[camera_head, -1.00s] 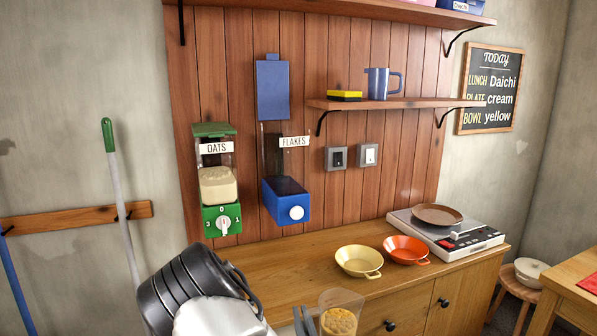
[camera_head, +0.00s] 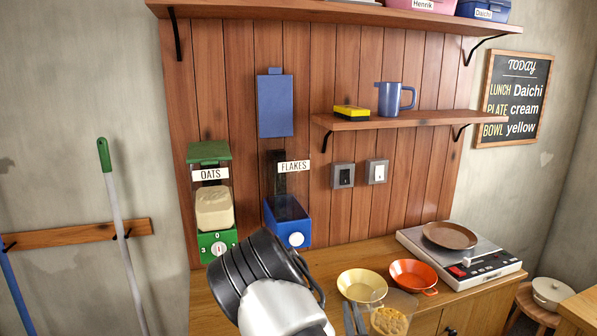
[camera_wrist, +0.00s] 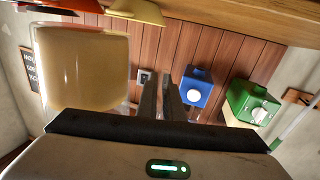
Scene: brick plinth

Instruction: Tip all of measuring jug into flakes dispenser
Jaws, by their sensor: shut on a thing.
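The flakes dispenser (camera_head: 289,228) hangs on the wood wall with a blue base, white knob and clear hopper. Its blue lid (camera_head: 275,106) stands raised above the hopper, whose top looks open. The clear measuring jug (camera_head: 391,314) holds orange-brown flakes and looks roughly upright, low in the head view. It fills the left of the wrist view (camera_wrist: 85,70). My gripper (camera_head: 355,318) is shut at the jug's side, seemingly on its handle; the fingers (camera_wrist: 160,98) hide the grip. The jug is in front of and below the dispenser, to its right in the head view.
The green oats dispenser (camera_head: 213,207) hangs left of the flakes one. A yellow bowl (camera_head: 360,284) and an orange bowl (camera_head: 414,276) sit on the counter behind the jug. A shelf (camera_head: 400,119) with a blue mug (camera_head: 394,98) juts out at upper right.

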